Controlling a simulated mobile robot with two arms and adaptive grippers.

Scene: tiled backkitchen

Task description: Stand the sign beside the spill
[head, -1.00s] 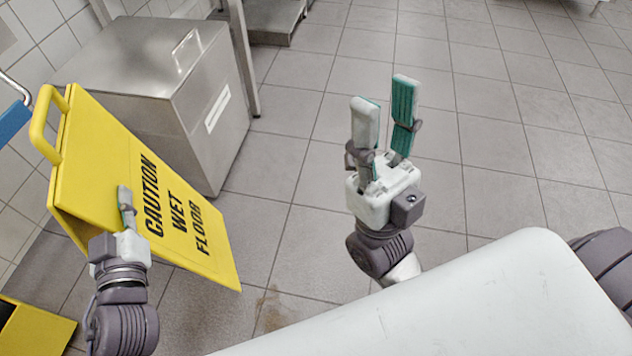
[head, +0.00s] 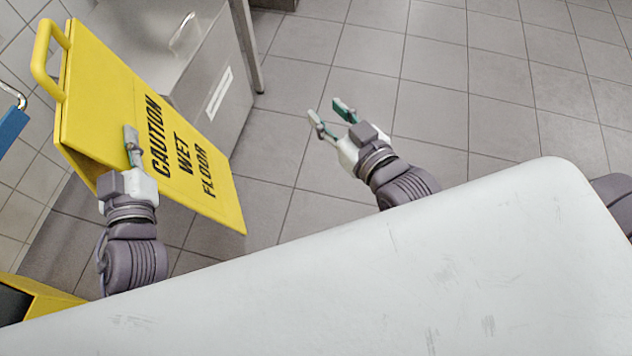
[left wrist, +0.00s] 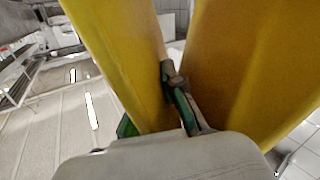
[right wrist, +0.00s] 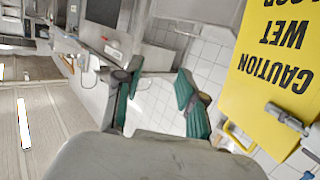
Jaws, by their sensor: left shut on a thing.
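The yellow caution wet floor sign (head: 115,85) hangs tilted at the left of the head view, its handle at the upper left. My left gripper (head: 132,148) is shut on the sign's near edge, one finger lying across the lettered face. In the left wrist view the sign's two panels (left wrist: 240,60) spread apart around the fingers. My right gripper (head: 328,113) is open and empty, to the right of the sign and apart from it. In the right wrist view its fingers (right wrist: 155,98) are spread, with the sign (right wrist: 275,105) at the right. The spill is not visible now.
A steel cabinet (head: 215,85) stands behind the sign, close to its panel. A yellow object with a dark top (head: 48,296) is at the lower left. A tiled wall (head: 20,160) runs along the left. Open tiled floor (head: 460,85) lies to the right.

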